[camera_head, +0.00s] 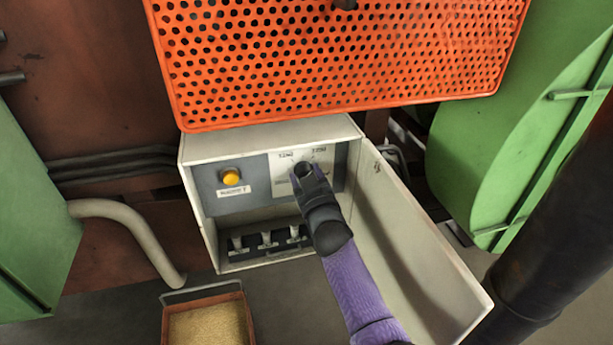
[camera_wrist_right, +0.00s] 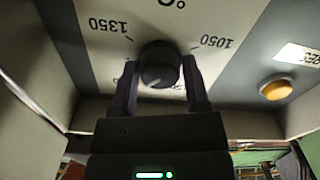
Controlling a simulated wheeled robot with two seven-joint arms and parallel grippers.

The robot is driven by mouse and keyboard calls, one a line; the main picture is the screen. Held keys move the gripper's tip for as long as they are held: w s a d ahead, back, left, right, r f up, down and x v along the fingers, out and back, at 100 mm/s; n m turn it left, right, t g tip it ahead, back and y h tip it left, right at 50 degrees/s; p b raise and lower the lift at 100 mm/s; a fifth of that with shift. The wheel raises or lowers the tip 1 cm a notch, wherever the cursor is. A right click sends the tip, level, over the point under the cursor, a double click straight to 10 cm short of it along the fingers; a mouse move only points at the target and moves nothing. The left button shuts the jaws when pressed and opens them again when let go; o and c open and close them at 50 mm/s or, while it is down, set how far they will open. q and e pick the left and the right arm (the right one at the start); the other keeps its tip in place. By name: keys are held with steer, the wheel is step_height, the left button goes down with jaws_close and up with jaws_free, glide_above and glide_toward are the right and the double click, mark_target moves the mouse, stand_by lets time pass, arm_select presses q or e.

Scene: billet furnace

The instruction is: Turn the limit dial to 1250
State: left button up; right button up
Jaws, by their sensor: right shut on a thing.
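The limit dial (camera_head: 303,169) is a dark round knob on the light plate of the open control box. It shows larger in the right wrist view (camera_wrist_right: 160,62), with 1350 printed to its left and 1050 to its right. Part of another marking is cut off at the top edge. A small pale mark shows on the knob's lower edge; which number it points at I cannot tell. My right gripper (camera_head: 311,180) is shut on the knob, one finger on each side in the right wrist view (camera_wrist_right: 159,72). My left gripper is not in view.
A yellow button (camera_head: 231,177) sits left of the dial. Several switches (camera_head: 267,239) line the box's lower opening. The box door (camera_head: 420,250) stands open at right, close to my arm. An orange perforated guard (camera_head: 335,60) hangs above. A sand tray (camera_head: 207,299) is below.

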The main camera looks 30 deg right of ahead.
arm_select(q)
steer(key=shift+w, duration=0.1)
arm_select(e)
steer(key=shift+n, duration=0.3)
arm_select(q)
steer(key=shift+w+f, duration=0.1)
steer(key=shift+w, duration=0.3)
arm_select(e)
steer(key=o, duration=1.3)
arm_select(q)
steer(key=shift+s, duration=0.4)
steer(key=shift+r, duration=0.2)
arm_select(e)
steer(key=shift+s, duration=0.1)
arm_select(q)
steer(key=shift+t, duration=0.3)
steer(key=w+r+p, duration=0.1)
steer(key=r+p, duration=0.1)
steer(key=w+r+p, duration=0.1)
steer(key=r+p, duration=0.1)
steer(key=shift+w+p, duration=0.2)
steer(key=shift+p, duration=0.2)
arm_select(e)
steer(key=v, duration=0.9)
steer(key=shift+s+a, duration=0.1)
steer(key=shift+s, duration=0.25)
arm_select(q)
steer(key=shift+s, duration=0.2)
arm_select(e)
steer(key=shift+f, duration=0.1)
